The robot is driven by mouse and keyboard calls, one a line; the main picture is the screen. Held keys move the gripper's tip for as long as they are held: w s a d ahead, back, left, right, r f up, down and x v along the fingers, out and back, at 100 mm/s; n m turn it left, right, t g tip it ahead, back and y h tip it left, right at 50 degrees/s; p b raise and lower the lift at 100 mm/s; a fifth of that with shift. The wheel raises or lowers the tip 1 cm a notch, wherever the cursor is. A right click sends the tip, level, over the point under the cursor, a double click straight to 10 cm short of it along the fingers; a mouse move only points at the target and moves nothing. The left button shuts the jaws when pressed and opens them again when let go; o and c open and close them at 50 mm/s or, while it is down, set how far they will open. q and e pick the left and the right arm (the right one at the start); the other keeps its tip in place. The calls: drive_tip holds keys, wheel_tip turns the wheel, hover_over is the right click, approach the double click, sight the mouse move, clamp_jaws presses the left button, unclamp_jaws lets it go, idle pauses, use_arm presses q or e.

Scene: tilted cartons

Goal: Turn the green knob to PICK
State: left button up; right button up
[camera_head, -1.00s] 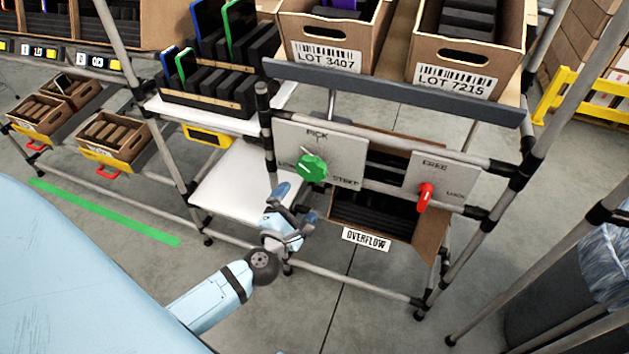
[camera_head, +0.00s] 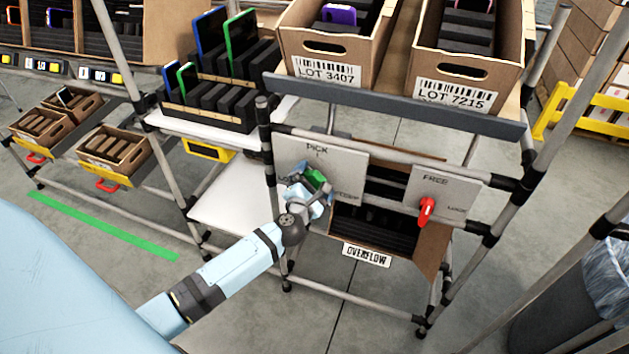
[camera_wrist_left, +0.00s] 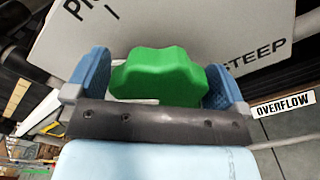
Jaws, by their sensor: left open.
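The green knob (camera_head: 315,179) is on a grey panel (camera_head: 338,168) marked PICK at the top and STEEP at the right. My left gripper (camera_head: 306,183) is at the knob and hides most of it in the head view. In the left wrist view the lobed green knob (camera_wrist_left: 158,76) sits between the two blue fingers of my left gripper (camera_wrist_left: 155,82). The fingers are open, one on each side of the knob. I cannot tell whether either finger touches it. The knob's pointer is hidden. My right gripper is not in view.
A second panel marked FREE has a red knob (camera_head: 426,211) to the right. An overflow carton (camera_head: 432,245) stands behind and below the panels. Cartons LOT 3407 (camera_head: 328,52) and LOT 7215 (camera_head: 463,72) stand on the shelf above. Rack tubes (camera_head: 355,299) surround the panels.

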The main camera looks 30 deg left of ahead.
use_arm(q)
drive_tip(key=shift+w, duration=0.15)
drive_tip(key=shift+c, duration=0.2)
drive_tip(key=c, duration=0.7)
